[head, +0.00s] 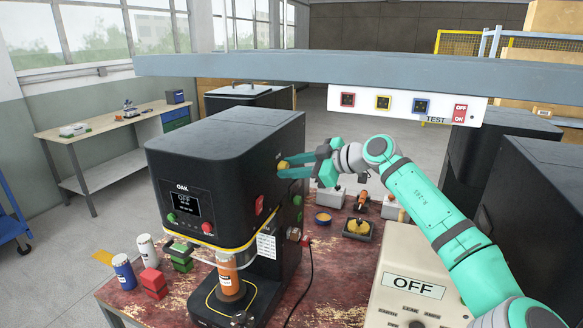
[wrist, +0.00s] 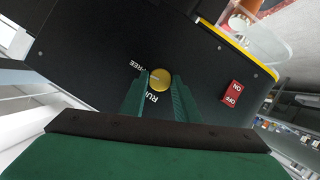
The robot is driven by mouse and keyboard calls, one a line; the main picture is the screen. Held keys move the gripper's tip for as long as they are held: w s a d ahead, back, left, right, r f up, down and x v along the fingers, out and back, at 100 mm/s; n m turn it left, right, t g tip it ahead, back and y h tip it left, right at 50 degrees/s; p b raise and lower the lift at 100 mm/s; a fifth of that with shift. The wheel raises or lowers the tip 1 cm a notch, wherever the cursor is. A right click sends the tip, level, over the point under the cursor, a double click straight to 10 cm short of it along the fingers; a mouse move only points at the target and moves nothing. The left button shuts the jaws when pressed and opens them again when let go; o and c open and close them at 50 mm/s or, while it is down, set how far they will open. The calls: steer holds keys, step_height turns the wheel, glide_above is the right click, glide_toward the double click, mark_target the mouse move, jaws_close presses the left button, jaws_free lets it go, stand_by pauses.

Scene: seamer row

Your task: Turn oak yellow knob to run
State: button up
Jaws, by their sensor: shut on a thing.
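The OAK seamer (head: 205,180) is a black machine on the red worn table, its small screen reading OFF. Its yellow knob (head: 283,165) sits on the right side face, high up. In the wrist view the yellow knob (wrist: 160,79) lies between labels FREE and RUN, with a pale pointer line on it. The line looks turned toward FREE, though my fingers partly cover the RUN label. My gripper (head: 290,168) reaches in from the right and is shut on the knob; its green fingers (wrist: 160,95) lie on either side of it in the wrist view.
A red OFF/ON rocker switch (wrist: 232,93) is on the same face. An orange can (head: 228,275) stands on the seamer's plate. A grey beam (head: 350,66) with a switch panel (head: 405,104) hangs above my arm. A beige OFF box (head: 415,285) stands at right.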

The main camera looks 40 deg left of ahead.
steer(key=n+t+y, duration=0.1)
steer(key=n, duration=0.2)
steer(key=n+t+y, duration=0.1)
steer(key=n, duration=0.2)
steer(key=f+n+t+y, duration=0.1)
steer(key=n, duration=0.3)
steer(key=shift+s+t+y, duration=0.3)
steer(key=shift+t+y, duration=0.1)
stand_by(0.3)
steer(key=o, duration=1.1)
steer(key=shift+c, duration=0.2)
steer(key=shift+d, duration=0.15)
steer(key=s+d, duration=0.1)
steer(key=d, duration=0.9)
steer(key=shift+s+d, duration=0.25)
steer(key=shift+s, duration=0.1)
